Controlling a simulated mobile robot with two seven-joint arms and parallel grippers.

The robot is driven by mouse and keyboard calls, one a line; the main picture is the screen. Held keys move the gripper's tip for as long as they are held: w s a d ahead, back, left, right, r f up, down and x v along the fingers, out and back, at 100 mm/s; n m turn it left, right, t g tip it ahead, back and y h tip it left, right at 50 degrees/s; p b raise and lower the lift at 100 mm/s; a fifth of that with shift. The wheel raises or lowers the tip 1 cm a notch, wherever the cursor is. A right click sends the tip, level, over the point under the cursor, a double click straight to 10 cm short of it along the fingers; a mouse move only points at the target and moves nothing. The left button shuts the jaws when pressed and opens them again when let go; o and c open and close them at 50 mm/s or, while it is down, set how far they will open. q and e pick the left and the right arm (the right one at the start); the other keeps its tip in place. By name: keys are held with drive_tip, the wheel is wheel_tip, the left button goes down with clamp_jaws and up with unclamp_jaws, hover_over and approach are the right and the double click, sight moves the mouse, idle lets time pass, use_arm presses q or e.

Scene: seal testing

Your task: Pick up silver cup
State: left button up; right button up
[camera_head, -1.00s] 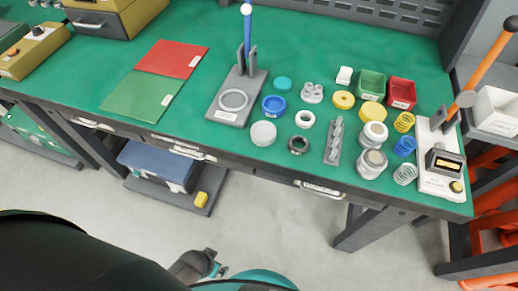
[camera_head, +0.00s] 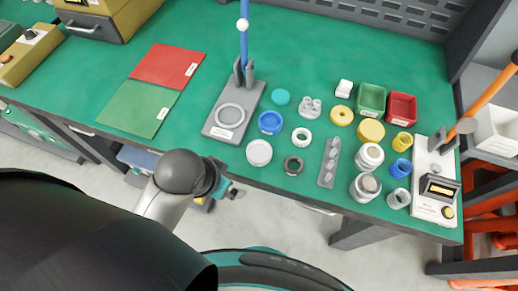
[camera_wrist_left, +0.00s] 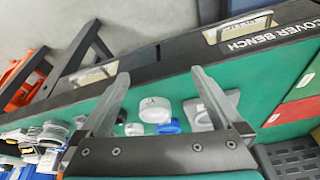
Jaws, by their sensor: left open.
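A pale silver-white round cup (camera_head: 259,152) stands near the bench's front edge, below the grey fixture. It also shows in the left wrist view (camera_wrist_left: 155,108), between the fingers but beyond them. My left gripper (camera_head: 232,192) is in front of the bench edge, lower left of this cup and apart from it. In the left wrist view its fingers (camera_wrist_left: 160,76) are spread and empty. Another silvery jar-like cup (camera_head: 365,187) stands farther right; I cannot tell for certain which cup is meant. My right gripper is not in view.
A grey fixture (camera_head: 232,112) with a tall blue lever stands behind the cup. A blue cup (camera_head: 270,122), a white ring (camera_head: 301,135) and a dark ring (camera_head: 293,165) are close by. Red and green mats (camera_head: 138,106) lie left. The green surface between is clear.

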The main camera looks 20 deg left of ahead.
use_arm(q)
drive_tip(key=w+d+r+m+h, duration=0.2)
drive_tip(key=w+d+r+m, duration=0.3)
drive_tip(key=m, duration=0.7)
drive_tip(key=w+d+r+m+h, duration=0.1)
drive_tip(key=w+d+r+m, duration=0.2)
drive_tip(key=d+r+m, duration=0.65)
drive_tip(key=m+g+y+b, duration=0.2)
drive_tip(key=m+y+b, duration=0.1)
drive_tip(key=m, duration=1.1)
hover_over(259, 153)
drive_tip(key=s, duration=0.1)
drive_tip(key=f, duration=1.1)
drive_tip(key=shift+s+a, duration=0.2)
drive_tip(key=shift+a, duration=0.1)
drive_tip(key=f, duration=0.1)
drive_tip(key=f+b, duration=0.1)
drive_tip(key=f, duration=0.1)
drive_tip(key=w+f+b, duration=0.1)
drive_tip(key=f, duration=0.1)
drive_tip(key=shift+w+d, duration=0.1)
drive_tip(key=shift+d, duration=0.15)
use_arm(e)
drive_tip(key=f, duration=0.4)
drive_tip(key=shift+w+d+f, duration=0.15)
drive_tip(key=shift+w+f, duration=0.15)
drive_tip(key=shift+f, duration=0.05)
